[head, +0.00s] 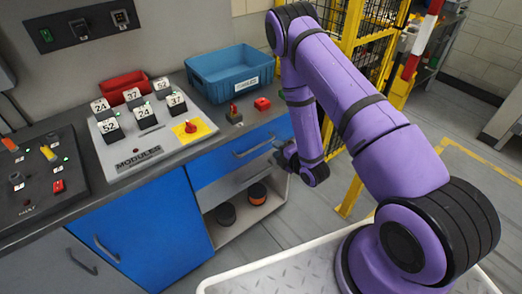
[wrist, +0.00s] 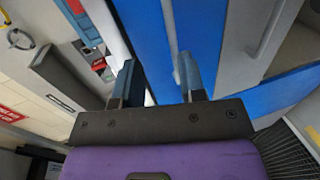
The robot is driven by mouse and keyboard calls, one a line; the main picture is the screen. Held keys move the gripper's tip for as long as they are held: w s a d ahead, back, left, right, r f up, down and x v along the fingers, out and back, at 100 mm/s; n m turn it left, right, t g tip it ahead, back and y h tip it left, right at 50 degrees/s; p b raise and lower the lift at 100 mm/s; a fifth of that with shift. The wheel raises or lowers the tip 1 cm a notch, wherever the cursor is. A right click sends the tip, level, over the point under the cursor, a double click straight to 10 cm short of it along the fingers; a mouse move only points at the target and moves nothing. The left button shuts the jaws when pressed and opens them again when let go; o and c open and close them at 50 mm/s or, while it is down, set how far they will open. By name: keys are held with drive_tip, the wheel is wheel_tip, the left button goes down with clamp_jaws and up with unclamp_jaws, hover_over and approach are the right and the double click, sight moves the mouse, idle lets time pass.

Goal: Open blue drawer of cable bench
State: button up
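The blue drawer (head: 222,165) is the upper drawer in the right part of the bench, and its front looks closed. Its grey bar handle (head: 254,147) runs across the front. In the wrist view the blue front (wrist: 144,30) fills the upper middle, with a grey bar (wrist: 169,25) that looks like its handle. My gripper (wrist: 157,78) is open, its two fingers apart, with the bar between their directions and no visible contact. In the head view my gripper (head: 279,156) is close in front of the drawer's right end; its fingertips are small there.
A grey drawer (head: 222,188) with a handle sits below, over an open shelf (head: 228,235) holding spools. A blue cabinet door (head: 150,225) is on the left. A blue bin (head: 215,80) and modules panel (head: 150,128) stand on top. A yellow fence (head: 350,40) stands right.

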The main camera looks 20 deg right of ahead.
sight(261, 144)
drive_tip(key=shift+n, duration=0.3)
drive_tip(key=x, duration=0.3)
drive_tip(key=f+x, duration=0.1)
drive_tip(key=x, duration=0.2)
drive_tip(key=a+x, duration=0.1)
drive_tip(key=x, duration=0.2)
drive_tip(key=shift+s+f, duration=0.1)
drive_tip(key=shift+f, duration=0.2)
clamp_jaws()
